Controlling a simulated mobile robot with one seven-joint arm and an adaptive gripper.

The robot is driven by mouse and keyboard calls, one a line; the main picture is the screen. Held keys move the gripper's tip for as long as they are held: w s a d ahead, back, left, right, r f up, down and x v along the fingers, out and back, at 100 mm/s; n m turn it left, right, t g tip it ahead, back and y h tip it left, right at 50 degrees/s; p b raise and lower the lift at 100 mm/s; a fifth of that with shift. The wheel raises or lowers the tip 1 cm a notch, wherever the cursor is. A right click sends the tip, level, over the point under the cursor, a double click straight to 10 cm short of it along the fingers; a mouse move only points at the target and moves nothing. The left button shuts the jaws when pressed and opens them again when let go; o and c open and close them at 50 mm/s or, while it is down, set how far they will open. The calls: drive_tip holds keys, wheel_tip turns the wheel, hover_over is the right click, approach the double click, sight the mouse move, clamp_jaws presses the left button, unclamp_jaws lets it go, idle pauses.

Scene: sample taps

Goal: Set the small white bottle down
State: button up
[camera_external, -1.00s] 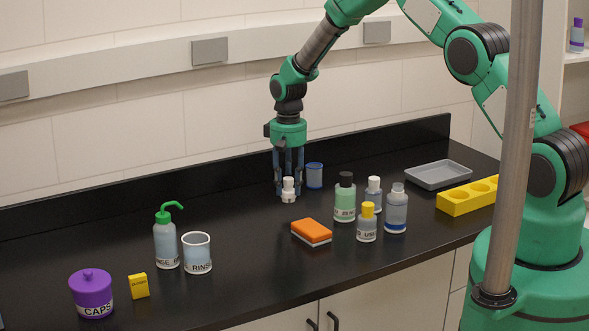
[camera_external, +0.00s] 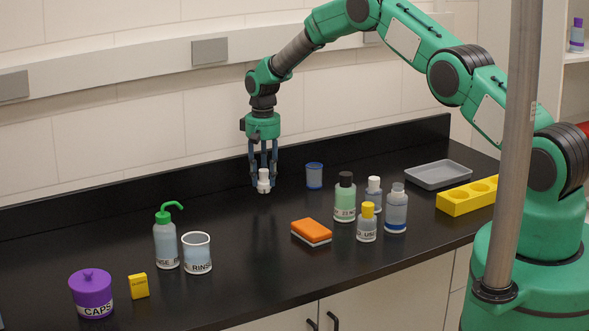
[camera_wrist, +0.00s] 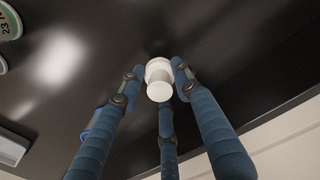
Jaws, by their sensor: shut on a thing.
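The small white bottle (camera_external: 263,181) is upright between the fingers of my gripper (camera_external: 263,178), near the back of the black counter. My gripper points down and is shut on it. In the wrist view the bottle (camera_wrist: 159,80) shows its round white top, with the blue fingers of my gripper (camera_wrist: 158,82) around it. Whether the bottle's base touches the counter or hangs just above it, I cannot tell.
The black counter (camera_external: 240,230) is clear around the bottle. A blue-rimmed cup (camera_external: 314,176) stands to the right. An orange sponge (camera_external: 311,231) lies in front, with several bottles beyond it. A green-capped wash bottle (camera_external: 166,245) and a beaker (camera_external: 198,254) stand front left.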

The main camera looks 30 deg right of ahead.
sight(263, 185)
drive_tip(key=shift+w, duration=0.3)
drive_tip(key=shift+f+p, duration=0.3)
drive_tip(key=shift+f, duration=1.45)
drive_tip(key=shift+f, duration=0.15)
drive_tip(key=o, duration=1.2)
drive_tip(key=shift+c, duration=0.2)
drive_tip(key=shift+r, duration=0.2)
wheel_tip(263, 185, up, 12)
drive_tip(key=shift+f+b, duration=0.1)
drive_tip(key=shift+b, duration=0.55)
